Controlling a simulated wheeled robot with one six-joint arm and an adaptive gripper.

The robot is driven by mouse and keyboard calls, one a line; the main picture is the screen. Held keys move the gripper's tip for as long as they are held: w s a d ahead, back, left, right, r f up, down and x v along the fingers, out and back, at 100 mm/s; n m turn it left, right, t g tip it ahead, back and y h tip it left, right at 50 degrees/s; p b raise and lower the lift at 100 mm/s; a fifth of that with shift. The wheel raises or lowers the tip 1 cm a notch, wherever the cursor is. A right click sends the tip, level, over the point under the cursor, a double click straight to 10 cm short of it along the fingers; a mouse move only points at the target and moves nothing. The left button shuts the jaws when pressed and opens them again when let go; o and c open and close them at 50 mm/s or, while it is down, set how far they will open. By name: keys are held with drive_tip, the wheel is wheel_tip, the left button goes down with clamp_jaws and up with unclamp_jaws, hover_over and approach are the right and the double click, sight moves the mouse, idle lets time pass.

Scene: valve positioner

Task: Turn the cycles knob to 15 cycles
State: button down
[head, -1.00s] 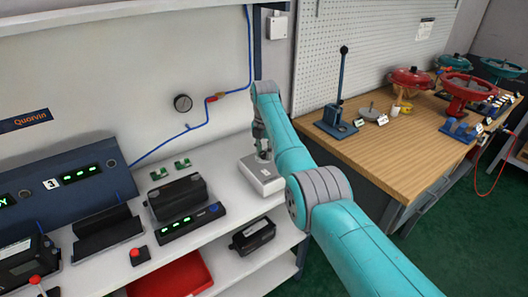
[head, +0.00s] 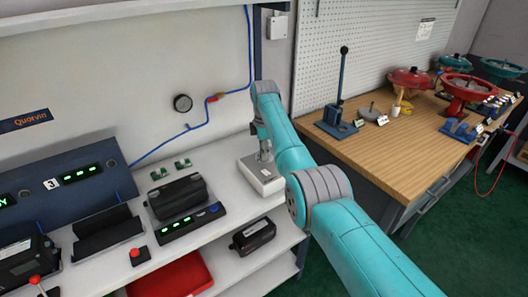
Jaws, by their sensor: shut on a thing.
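A light grey box (head: 254,183) with a sloped top stands on the white bench shelf, left of the wooden table. My gripper (head: 265,158) points down at the top of this box, near its back half. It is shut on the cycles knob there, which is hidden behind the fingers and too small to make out. The box's markings and the knob's setting cannot be read from here. My teal arm comes in from the lower right and covers the area to the right of the box.
A black device on a base with green displays (head: 190,224) stands left of the box. Two small green parts (head: 182,163) lie behind it. A blue hose (head: 250,50) runs down the back wall. A wooden table (head: 400,150) with valves is at right.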

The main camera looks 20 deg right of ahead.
drive_tip(key=m, duration=1.3)
idle(0.5)
drive_tip(key=c, duration=0.8)
unclamp_jaws()
drive_tip(key=shift+c, duration=0.2)
wheel_tip(320, 180, up, 12)
